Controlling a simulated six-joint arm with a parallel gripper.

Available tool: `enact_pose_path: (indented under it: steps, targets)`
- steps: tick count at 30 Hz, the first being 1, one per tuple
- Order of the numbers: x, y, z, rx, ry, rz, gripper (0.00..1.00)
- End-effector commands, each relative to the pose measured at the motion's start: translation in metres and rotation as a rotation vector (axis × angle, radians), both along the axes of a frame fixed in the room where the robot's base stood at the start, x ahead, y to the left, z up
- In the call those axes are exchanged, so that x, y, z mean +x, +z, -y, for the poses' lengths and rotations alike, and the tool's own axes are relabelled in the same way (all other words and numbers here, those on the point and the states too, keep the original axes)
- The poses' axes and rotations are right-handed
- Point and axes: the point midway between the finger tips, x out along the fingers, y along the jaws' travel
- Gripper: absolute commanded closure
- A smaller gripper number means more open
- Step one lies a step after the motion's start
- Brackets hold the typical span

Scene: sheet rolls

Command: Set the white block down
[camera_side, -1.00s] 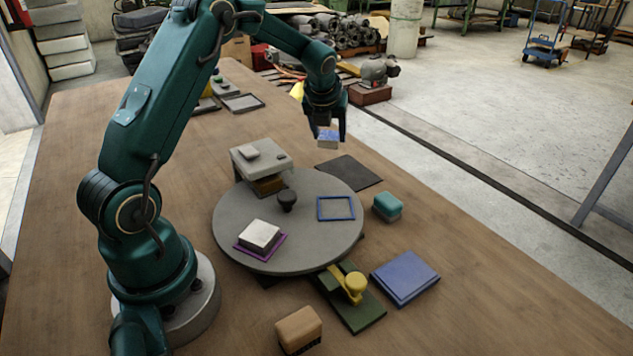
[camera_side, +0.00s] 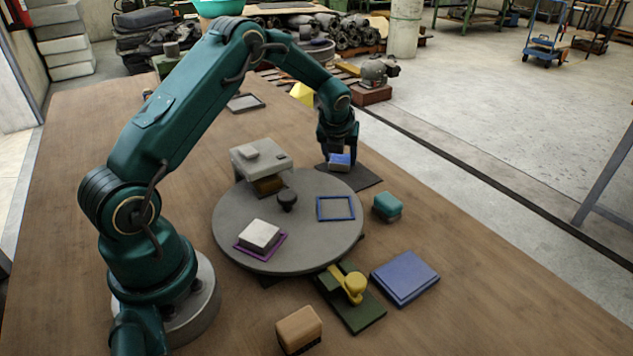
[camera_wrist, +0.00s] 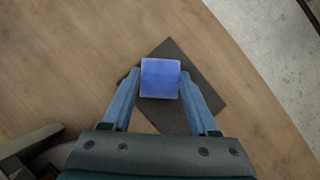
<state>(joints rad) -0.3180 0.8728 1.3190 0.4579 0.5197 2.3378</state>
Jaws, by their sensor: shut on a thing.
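The block in my gripper (camera_side: 340,157) has a blue top and whitish sides (camera_side: 339,166). In the wrist view its blue top (camera_wrist: 160,78) sits between my two fingers, which are shut on it. The block is over the dark square mat (camera_side: 368,178) behind the turntable; the mat (camera_wrist: 180,118) shows beneath it in the wrist view. I cannot tell whether the block's underside touches the mat. Another white block (camera_side: 260,234) rests in a purple frame (camera_side: 246,252) on the grey turntable (camera_side: 300,245), apart from my gripper.
The turntable also carries an empty blue frame (camera_side: 335,208) and a black knob (camera_side: 287,200). A grey box-shaped head (camera_side: 261,160) stands at its back edge. A teal block (camera_side: 387,206), a blue pad (camera_side: 405,278), a green-and-yellow clamp (camera_side: 350,290) and a tan block (camera_side: 299,329) are nearby.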

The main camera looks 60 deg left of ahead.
Motion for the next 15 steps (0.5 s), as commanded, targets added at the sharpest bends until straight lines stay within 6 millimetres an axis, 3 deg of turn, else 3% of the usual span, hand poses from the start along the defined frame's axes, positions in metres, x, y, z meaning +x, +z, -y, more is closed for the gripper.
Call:
enact_pose_path:
  steps: [1,3,15]
  targets:
    - [-0.0001,-0.0005,0.0001,-0.001,0.000,-0.001,0.29]
    - [0.0000,-0.0004,0.0000,0.000,0.000,0.000,0.10]
    - [-0.0002,0.0057,0.0007,0.000,0.000,0.003,0.10]
